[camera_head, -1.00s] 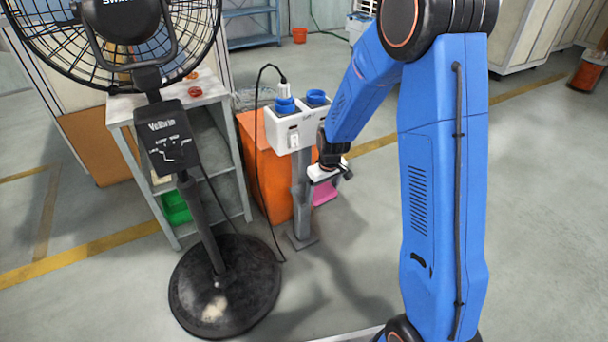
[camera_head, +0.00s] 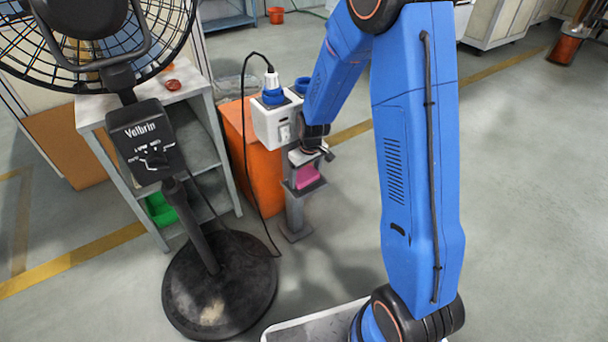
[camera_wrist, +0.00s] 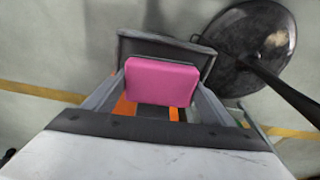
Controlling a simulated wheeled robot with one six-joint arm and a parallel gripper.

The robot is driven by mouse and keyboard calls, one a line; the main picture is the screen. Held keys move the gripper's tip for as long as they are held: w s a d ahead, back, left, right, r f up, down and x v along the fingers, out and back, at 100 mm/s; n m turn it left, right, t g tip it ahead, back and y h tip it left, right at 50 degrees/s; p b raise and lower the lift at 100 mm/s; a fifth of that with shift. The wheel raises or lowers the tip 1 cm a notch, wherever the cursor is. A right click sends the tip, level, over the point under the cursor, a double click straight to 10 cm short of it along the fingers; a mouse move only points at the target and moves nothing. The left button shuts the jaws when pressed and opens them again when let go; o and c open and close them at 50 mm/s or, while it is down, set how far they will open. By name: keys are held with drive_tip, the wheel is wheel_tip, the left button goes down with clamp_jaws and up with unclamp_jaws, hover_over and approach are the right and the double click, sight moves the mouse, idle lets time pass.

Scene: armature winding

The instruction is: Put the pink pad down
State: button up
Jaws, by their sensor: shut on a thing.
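The pink pad (camera_head: 308,177) is a small flat block below my gripper (camera_head: 309,158), beside the grey post. In the wrist view the pink pad (camera_wrist: 162,82) lies between the two grey fingers of my gripper (camera_wrist: 158,98), which is shut on it. A dark grey plate (camera_wrist: 140,43) shows behind the pad in the wrist view. I cannot tell whether the pad touches it. Part of the gripper is hidden by my blue arm in the head view.
A fan with a round black base (camera_head: 220,285) and a grey shelf (camera_head: 225,155) are to the left.

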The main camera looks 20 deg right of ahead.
sight(310, 179)
drive_tip(key=shift+f, duration=0.15)
drive_tip(key=o, duration=1.1)
drive_tip(key=s+r, duration=0.1)
drive_tip(key=r, duration=0.4)
drive_tip(key=d+r, duration=0.1)
drive_tip(key=r, duration=0.5)
drive_tip(key=s+r, duration=0.1)
drive_tip(key=r, duration=0.5)
drive_tip(key=shift+s+d+r, duration=0.15)
drive_tip(key=shift+s+r, duration=0.05)
drive_tip(key=shift+s, duration=0.1)
drive_tip(key=s+d+r+m+t, duration=0.2)
drive_tip(key=s+d+r, duration=0.1)
drive_tip(key=s+r, duration=0.95)
drive_tip(key=shift+s+d+r+m+t+h, duration=0.15)
drive_tip(key=shift+s+d+m, duration=0.3)
drive_tip(key=shift+s, duration=2.7)
drive_tip(key=shift+s+d+r+m+t+h, duration=0.1)
drive_tip(key=shift+s+d+r+m+t, duration=0.35)
drive_tip(key=shift+s, duration=2.75)
drive_tip(key=shift+s+d+f+m+h, duration=0.1)
drive_tip(key=shift+s+d+m, duration=0.35)
drive_tip(key=shift+s, duration=2.7)
drive_tip(key=shift+d, duration=0.15)
